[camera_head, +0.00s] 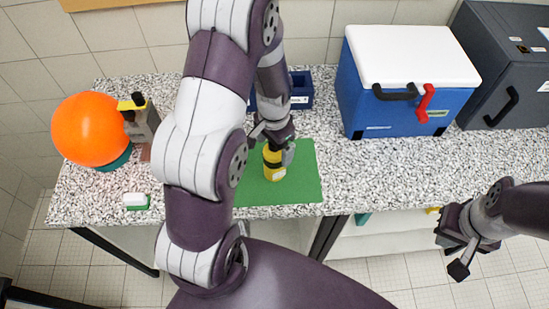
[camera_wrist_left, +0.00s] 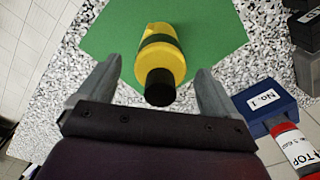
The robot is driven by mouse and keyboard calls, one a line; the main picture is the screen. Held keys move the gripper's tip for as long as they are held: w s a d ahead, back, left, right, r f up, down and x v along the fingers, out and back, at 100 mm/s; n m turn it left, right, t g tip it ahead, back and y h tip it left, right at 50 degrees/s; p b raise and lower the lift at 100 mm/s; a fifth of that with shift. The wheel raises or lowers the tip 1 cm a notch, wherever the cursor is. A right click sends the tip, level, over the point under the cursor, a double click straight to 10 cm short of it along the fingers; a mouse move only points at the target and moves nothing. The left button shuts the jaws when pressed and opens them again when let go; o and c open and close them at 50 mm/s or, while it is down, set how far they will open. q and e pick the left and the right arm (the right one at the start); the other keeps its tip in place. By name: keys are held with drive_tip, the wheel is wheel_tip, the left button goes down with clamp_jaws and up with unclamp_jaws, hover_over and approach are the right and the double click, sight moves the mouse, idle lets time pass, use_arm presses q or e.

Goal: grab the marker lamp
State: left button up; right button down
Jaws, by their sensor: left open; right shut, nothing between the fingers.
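The marker lamp (camera_head: 273,166), by its look the yellow cylinder with a dark band, stands on the green mat (camera_head: 305,180). In the left wrist view the lamp (camera_wrist_left: 160,50) shows its black end towards me. My left gripper (camera_head: 275,140) is over it at the mat. In the left wrist view my left gripper (camera_wrist_left: 160,68) is open, with one finger on each side of the lamp and visible gaps between. My right gripper (camera_head: 453,254) is shut and empty, off the counter's front edge at the right.
A blue bin (camera_head: 301,90) labelled No. 1 is behind the mat; a red-and-white bottle (camera_wrist_left: 298,145) shows beside it. A blue cooler (camera_head: 385,110) and dark grey machine (camera_head: 500,65) stand right. An orange ball (camera_head: 90,128) is left. The counter's front right is clear.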

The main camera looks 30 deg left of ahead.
use_arm(q)
drive_tip(key=shift+f, duration=0.45)
clamp_jaws()
drive_tip(key=shift+r, duration=0.1)
